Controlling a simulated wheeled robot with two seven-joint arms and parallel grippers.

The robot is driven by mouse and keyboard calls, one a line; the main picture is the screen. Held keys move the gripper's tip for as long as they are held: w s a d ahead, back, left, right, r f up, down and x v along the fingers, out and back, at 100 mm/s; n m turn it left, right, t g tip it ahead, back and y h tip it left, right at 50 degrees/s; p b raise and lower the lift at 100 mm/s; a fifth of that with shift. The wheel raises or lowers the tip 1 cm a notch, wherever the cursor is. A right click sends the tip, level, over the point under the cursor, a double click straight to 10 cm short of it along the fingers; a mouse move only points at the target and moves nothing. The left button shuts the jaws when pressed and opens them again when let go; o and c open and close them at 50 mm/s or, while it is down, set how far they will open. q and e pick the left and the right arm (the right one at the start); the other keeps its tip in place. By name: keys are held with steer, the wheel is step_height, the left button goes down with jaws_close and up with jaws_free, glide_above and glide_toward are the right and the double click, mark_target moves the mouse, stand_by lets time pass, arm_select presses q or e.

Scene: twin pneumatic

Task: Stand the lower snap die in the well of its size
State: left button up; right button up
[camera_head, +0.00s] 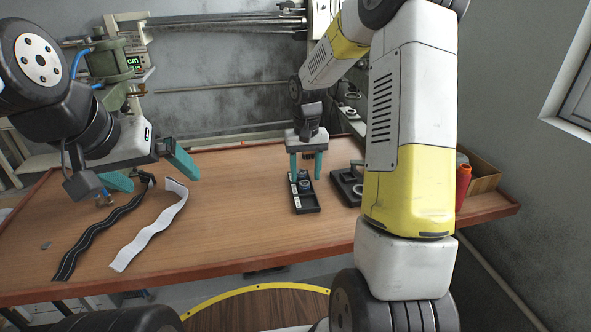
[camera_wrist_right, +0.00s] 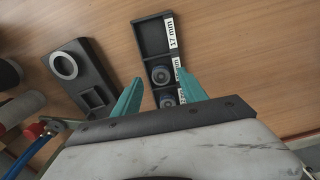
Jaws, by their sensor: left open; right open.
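A black tray (camera_head: 307,202) with several wells and white size labels lies on the table; it also shows in the right wrist view (camera_wrist_right: 150,38), where one label reads 17 mm. Two round dark dies with bluish-grey centres, one (camera_wrist_right: 160,74) above the other (camera_wrist_right: 167,100), are in its wells in that view. Which is the lower snap die I cannot tell. My right gripper (camera_head: 306,168) is open over the tray, fingers (camera_wrist_right: 159,95) either side of the dies; whether they touch is unclear. My left gripper (camera_head: 149,172) is open and empty above the table's left part.
A black fixture (camera_head: 345,186) with a ring (camera_wrist_right: 63,66) and a square opening stands beside the tray. Black (camera_head: 100,235) and white (camera_head: 150,230) wavy strips lie at left. A red bottle (camera_head: 463,187) and cardboard box (camera_head: 484,180) stand at right. The front middle is clear.

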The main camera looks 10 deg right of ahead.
mark_target(305, 185)
step_height(305, 185, up, 9)
steer(key=s+r+t, duration=0.3)
steer(key=s+r, duration=0.6)
steer(key=s, duration=0.1)
steer(key=s+a+r+n+t+y, duration=0.1)
steer(key=s+a+t+y, duration=0.1)
steer(key=s, duration=1.1)
steer(key=shift+s+r+t, duration=0.15)
steer(key=shift+s+t, duration=0.2)
steer(key=shift+t, duration=0.25)
